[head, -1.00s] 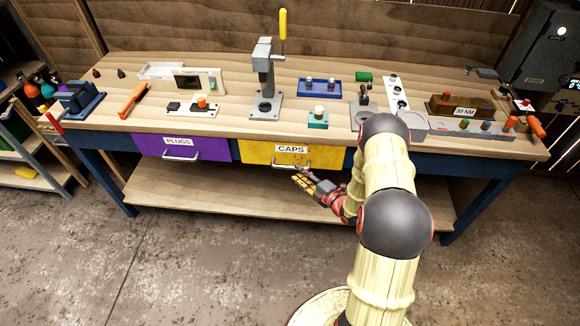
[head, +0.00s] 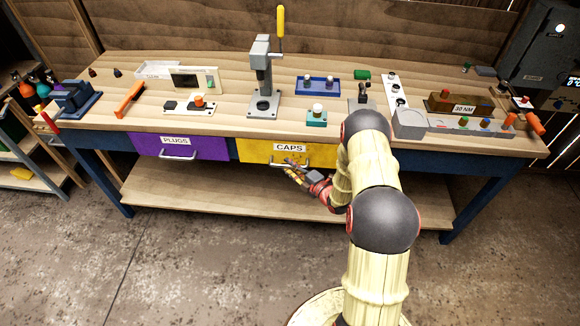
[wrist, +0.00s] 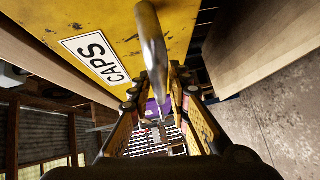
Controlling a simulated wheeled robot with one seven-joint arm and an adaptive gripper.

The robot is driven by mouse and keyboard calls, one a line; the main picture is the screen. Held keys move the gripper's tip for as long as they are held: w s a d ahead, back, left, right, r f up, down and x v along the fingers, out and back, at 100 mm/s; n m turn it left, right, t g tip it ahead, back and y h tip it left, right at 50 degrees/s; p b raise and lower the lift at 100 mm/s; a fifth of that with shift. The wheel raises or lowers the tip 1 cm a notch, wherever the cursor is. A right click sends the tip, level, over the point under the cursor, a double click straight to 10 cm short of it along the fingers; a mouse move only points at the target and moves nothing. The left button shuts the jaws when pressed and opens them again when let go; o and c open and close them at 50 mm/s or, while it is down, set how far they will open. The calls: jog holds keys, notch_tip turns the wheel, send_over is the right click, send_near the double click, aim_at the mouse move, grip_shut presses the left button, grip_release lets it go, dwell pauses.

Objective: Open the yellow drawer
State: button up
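The yellow drawer (head: 258,149), labelled CAPS, is in the front of the workbench and looks shut, level with the purple drawer. Its metal bar handle (wrist: 151,42) runs down the middle of the wrist view, beside the yellow front (wrist: 110,20). My gripper (head: 290,170) is at the drawer's handle, just below the label. In the wrist view my gripper (wrist: 158,90) is open, with one finger on each side of the bar. A gap shows between the fingers. I cannot tell whether either finger touches the bar.
The purple drawer (head: 180,146), labelled PLUGS, is to the left. The bench top (head: 225,122) above holds a press (head: 264,80), trays and small parts. A lower shelf (head: 220,196) runs under the drawers. The floor in front is clear.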

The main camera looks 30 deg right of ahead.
grip_shut()
dwell(0.6)
